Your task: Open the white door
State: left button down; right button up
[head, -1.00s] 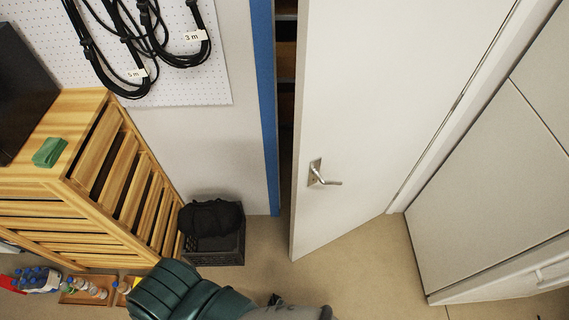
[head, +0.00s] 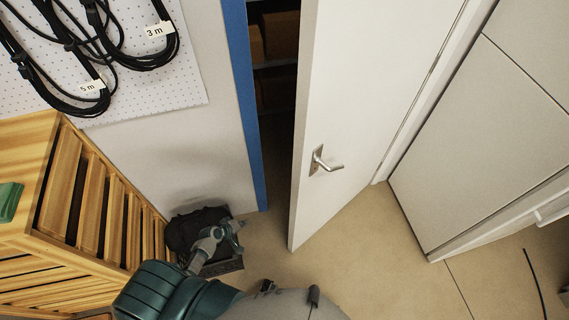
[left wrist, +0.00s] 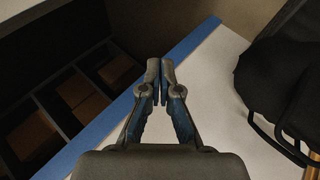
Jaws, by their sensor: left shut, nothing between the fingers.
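The white door (head: 345,100) stands ajar in the head view, with a silver lever handle (head: 325,162) near its free edge. A dark gap lies between that edge and the blue door frame (head: 246,110). My left gripper (head: 236,236) is low in the head view, left of the door and apart from it, in front of the black crate. In the left wrist view its fingers (left wrist: 160,72) are shut with nothing between them, and the blue frame edge (left wrist: 110,115) runs diagonally behind them. My right gripper is not in view.
Shelves with brown boxes (head: 278,38) show through the gap. A black crate with a dark bag (head: 184,232) stands by the wall. A slatted wooden unit (head: 85,190) is at left, and cables (head: 100,45) hang on a pegboard.

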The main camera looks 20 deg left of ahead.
pick_arm(q)
jog(key=w+r+n+t+h+b, duration=0.1)
jog(key=w+r+t, duration=0.1)
jog(key=w+r, duration=0.35)
jog(key=w+r+t+h+b, duration=0.1)
jog(key=w+r+h, duration=0.1)
jog(key=r, duration=0.6)
jog(key=d+r+t+h+b, duration=0.1)
jog(key=d+r+h, duration=0.2)
jog(key=r, duration=0.8)
jog(key=d+r+t+h, duration=0.1)
jog(key=d+r+h, duration=0.15)
jog(key=r, duration=0.85)
jog(key=w+d+p, duration=0.3)
jog(key=w+d, duration=0.2)
jog(key=d, duration=0.4)
jog(key=shift+w+m, duration=0.4)
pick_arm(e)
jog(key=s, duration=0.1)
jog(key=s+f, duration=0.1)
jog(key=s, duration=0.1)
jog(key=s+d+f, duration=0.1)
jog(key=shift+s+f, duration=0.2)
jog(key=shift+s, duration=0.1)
pick_arm(q)
jog(key=shift+f+h, duration=0.1)
jog(key=shift+h, duration=0.15)
